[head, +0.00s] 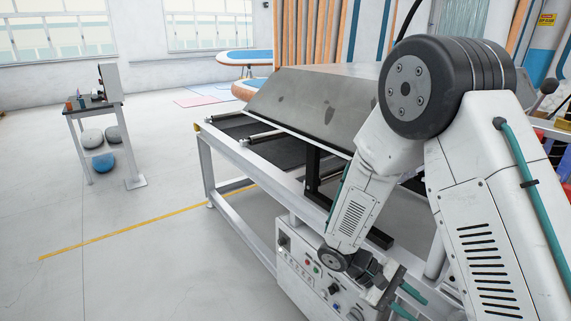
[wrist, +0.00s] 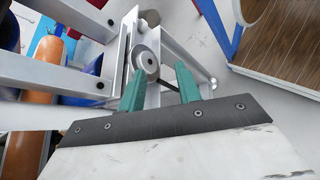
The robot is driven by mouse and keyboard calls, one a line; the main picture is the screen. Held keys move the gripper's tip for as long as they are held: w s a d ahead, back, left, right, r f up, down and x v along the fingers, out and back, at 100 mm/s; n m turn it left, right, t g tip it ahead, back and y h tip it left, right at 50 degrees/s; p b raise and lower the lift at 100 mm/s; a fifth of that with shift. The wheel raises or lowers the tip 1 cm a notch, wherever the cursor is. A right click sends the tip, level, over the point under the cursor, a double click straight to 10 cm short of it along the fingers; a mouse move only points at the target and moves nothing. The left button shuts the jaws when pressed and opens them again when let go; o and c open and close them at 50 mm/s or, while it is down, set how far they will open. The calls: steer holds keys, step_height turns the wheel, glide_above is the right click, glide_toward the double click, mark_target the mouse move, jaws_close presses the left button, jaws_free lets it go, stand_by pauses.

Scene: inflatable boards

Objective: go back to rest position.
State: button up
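My gripper (head: 414,304) is low at the bottom right of the head view, at the end of my folded white arm. It is in front of the machine's control panel (head: 302,262). In the wrist view my gripper (wrist: 160,72) shows two teal fingers standing apart with nothing between them. Beyond the fingers are a grey metal frame (wrist: 185,45) and a round metal disc (wrist: 146,62). I cannot tell how close the fingers are to the frame.
A machine with a grey hood (head: 310,98) and metal frame (head: 240,210) stands beside my arm. A small table (head: 75,113) with balls below is at the left. Boards (head: 240,58) lie at the back. The floor (head: 110,225) at the left is clear.

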steer(key=s+a+r+m+t+y, duration=0.1)
steer(key=s+r+m+t+y, duration=0.1)
steer(key=s+r+y, duration=0.3)
steer(key=s+a+r+m+t+y, duration=0.1)
steer(key=s+r+m+t+y, duration=0.2)
steer(key=s+r, duration=0.8)
steer(key=shift+s+r+m+t+y, duration=0.35)
steer(key=shift+r+t+y, duration=1.05)
steer(key=shift+r, duration=3)
